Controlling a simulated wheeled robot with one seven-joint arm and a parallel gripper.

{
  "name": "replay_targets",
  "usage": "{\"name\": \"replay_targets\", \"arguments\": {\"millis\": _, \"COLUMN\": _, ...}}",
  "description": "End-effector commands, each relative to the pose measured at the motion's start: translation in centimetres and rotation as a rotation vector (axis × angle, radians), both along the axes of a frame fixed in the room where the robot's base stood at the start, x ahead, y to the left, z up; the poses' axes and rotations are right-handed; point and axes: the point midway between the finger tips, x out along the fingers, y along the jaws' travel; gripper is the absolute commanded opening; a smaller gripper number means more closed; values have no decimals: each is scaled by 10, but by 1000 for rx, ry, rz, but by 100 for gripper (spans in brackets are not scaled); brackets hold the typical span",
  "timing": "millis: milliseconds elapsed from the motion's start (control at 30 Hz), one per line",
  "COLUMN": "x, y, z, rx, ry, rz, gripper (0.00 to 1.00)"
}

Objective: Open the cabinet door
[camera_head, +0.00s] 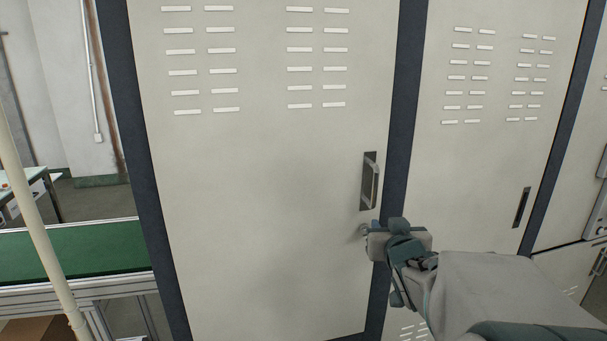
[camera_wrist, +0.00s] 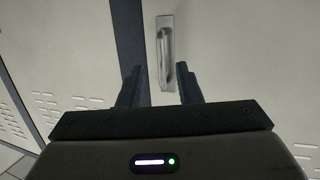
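The cabinet door (camera_head: 265,190) is a tall pale panel with rows of slots near its top and a dark frame around it. It looks shut. Its handle (camera_head: 370,182) is a vertical metal bar in a recess near the right edge; it also shows in the wrist view (camera_wrist: 166,58), upright in the upper middle. My gripper (camera_head: 372,230) is just below the handle in the head view. In the wrist view its two dark fingers (camera_wrist: 160,85) are spread apart, with the handle's lower end between or just beyond them. I cannot tell whether they touch it. Nothing is gripped.
A second pale door (camera_head: 480,150) with its own dark handle (camera_head: 522,207) stands to the right, past a dark upright post (camera_head: 400,130). A green-topped bench (camera_head: 75,250) and a slanted pale pole (camera_head: 38,215) are at the left.

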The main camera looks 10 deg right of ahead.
Motion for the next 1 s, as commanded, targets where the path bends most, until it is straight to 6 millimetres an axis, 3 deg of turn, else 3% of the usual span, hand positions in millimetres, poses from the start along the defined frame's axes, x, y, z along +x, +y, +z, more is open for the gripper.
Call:
{"name": "replay_targets", "arguments": {"millis": 200, "x": 7, "y": -12, "z": 31, "rx": -10, "ry": -160, "rz": 54, "gripper": 32}}
{"name": "replay_targets", "arguments": {"millis": 467, "x": 18, "y": -14, "z": 37, "rx": -10, "ry": -192, "rz": 71, "gripper": 32}}
{"name": "replay_targets", "arguments": {"millis": 1000, "x": 100, "y": -27, "z": 38, "rx": -9, "ry": -191, "rz": 70, "gripper": 32}}
